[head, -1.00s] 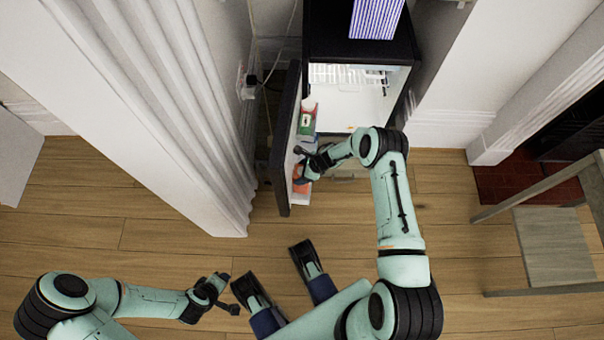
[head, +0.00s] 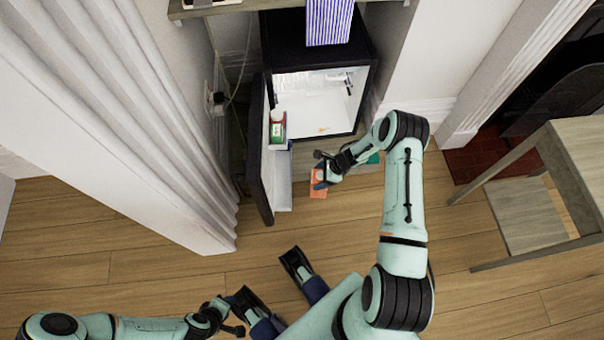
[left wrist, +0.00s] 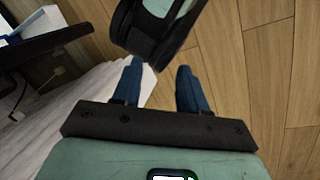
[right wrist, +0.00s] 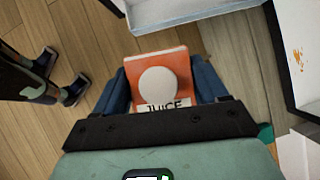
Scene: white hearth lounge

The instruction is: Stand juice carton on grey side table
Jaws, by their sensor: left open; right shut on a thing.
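The juice carton (head: 318,186) is orange and shows below my right gripper (head: 322,172) in the head view. In the right wrist view the carton (right wrist: 158,62) has a round white cap and a JUICE label, and sits between the fingers. My right gripper is shut on it, just outside the open fridge door. My left gripper (head: 236,314) is open and empty at the lower left, and its two fingers show apart in the left wrist view (left wrist: 160,85). A grey-brown wooden piece with a lower shelf, apparently the grey side table (head: 583,135), stands at the right edge, partly cut off.
A black mini fridge (head: 368,75) stands open at the back, its door (head: 258,165) swung toward me. Another carton (head: 277,130) is in the door. A blue-striped box (head: 329,22) stands on the fridge. A white curtain (head: 150,110) is at left. Wooden floor (head: 450,220) lies clear toward the table.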

